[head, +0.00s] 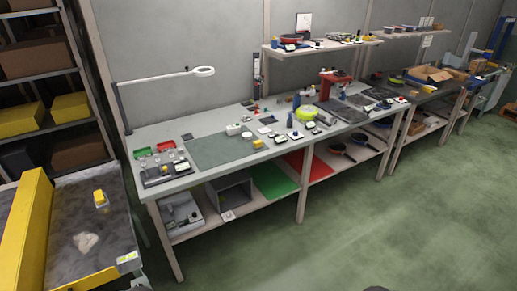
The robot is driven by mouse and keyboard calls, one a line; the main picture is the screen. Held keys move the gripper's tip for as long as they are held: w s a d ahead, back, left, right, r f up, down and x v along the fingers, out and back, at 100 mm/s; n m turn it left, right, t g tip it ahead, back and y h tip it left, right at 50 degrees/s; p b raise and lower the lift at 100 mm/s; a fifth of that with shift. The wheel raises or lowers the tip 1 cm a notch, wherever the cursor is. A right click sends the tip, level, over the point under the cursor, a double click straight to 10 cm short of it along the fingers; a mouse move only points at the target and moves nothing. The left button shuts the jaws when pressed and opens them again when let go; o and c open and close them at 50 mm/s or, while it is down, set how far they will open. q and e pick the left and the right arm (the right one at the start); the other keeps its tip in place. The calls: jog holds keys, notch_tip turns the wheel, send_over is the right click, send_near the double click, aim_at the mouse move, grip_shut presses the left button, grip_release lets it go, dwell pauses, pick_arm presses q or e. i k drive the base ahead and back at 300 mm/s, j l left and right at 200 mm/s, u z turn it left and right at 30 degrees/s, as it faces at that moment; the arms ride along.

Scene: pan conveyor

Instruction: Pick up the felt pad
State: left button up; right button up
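I cannot single out the felt pad for certain at this distance. A flat grey-green mat (222,150) lies on the long workbench (215,121), left of its middle. Several small dark flat pieces lie farther right on the bench, one dark grey sheet (340,111) among them, too small to tell apart. Neither of my grippers is in view.
A conveyor (65,225) with a yellow side wall (25,235) stands at the left, carrying a yellow block and a pale lump. A shelf rack (40,75) holds boxes behind it. A magnifier lamp (165,77) overhangs the bench. The green floor (360,225) in front is clear.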

aim_at(257, 144)
jog(key=i+l, duration=0.2)
jog(key=i, duration=0.25)
jog(key=i+l, duration=0.2)
jog(key=i, duration=0.3)
jog(key=i+l, duration=0.25)
jog(key=i, duration=0.25)
jog(key=i+l, duration=0.2)
jog(key=i, duration=0.25)
jog(key=i+l, duration=0.2)
jog(key=i, duration=0.25)
jog(key=i+l, duration=0.2)
jog(key=i, duration=0.3)
